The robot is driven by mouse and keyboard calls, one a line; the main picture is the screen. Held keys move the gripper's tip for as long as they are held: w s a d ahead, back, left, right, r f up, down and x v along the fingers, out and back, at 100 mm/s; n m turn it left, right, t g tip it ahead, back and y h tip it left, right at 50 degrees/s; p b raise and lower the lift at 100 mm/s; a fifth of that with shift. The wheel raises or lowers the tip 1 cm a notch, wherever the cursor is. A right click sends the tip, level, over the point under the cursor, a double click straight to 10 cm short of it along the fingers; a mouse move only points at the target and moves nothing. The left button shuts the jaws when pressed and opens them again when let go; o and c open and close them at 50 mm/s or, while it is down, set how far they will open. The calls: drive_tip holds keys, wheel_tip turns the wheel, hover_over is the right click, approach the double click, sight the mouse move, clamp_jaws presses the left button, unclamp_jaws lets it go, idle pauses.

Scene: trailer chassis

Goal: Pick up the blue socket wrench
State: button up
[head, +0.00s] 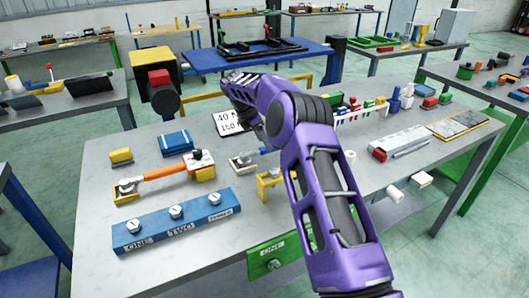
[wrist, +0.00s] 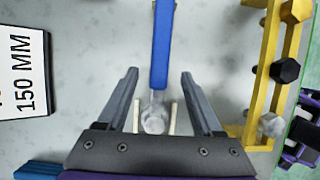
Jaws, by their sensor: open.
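The blue socket wrench (wrist: 162,45) has a blue handle and a silver metal head. In the wrist view its handle runs up to the top edge, and its head lies low between my fingers. My gripper (wrist: 160,73) is open, with one dark finger on each side of the wrench and a visible gap to both. Two pale strips flank the metal head. In the head view a blue handle (head: 264,151) shows on the grey table beside my purple arm, which hides my gripper there.
A white sign (wrist: 22,75) marked 150 MM lies left of the wrench. A yellow bracket (wrist: 262,90) with dark knobs stands to the right. On the table (head: 95,215) are an orange-handled tool (head: 165,173) and a blue block with several dials (head: 172,222).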

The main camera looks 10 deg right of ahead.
sight(268, 153)
drive_tip(key=x, duration=0.4)
drive_tip(key=shift+w+d+f, duration=0.1)
drive_tip(key=shift+d, duration=0.1)
clamp_jaws()
